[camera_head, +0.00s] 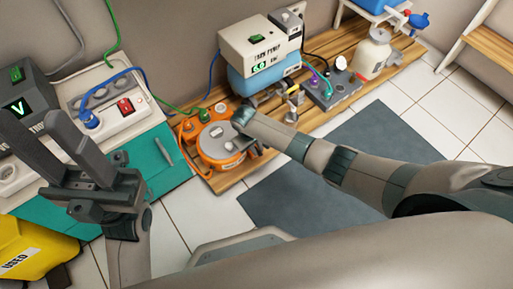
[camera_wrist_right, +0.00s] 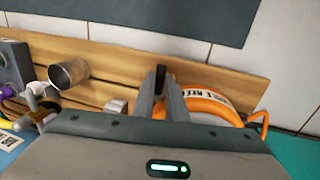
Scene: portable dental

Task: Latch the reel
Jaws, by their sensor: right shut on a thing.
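The orange cable reel (camera_head: 214,154) sits on the wooden board beside the teal mat. Its orange rim and a white label ending in "REEL" show in the wrist view (camera_wrist_right: 207,106). My right gripper (camera_head: 246,138) is at the reel's right side, hiding part of it. In the wrist view, its fingers (camera_wrist_right: 163,88) are shut on a small black piece (camera_wrist_right: 160,76) beside the rim, which looks like the reel's latch. The lower part of the grip is hidden by the gripper body.
A cream pump box on a blue base (camera_head: 262,78) stands behind the reel. A grey valve block (camera_head: 330,92) and a cream bottle (camera_head: 372,55) stand to the right.

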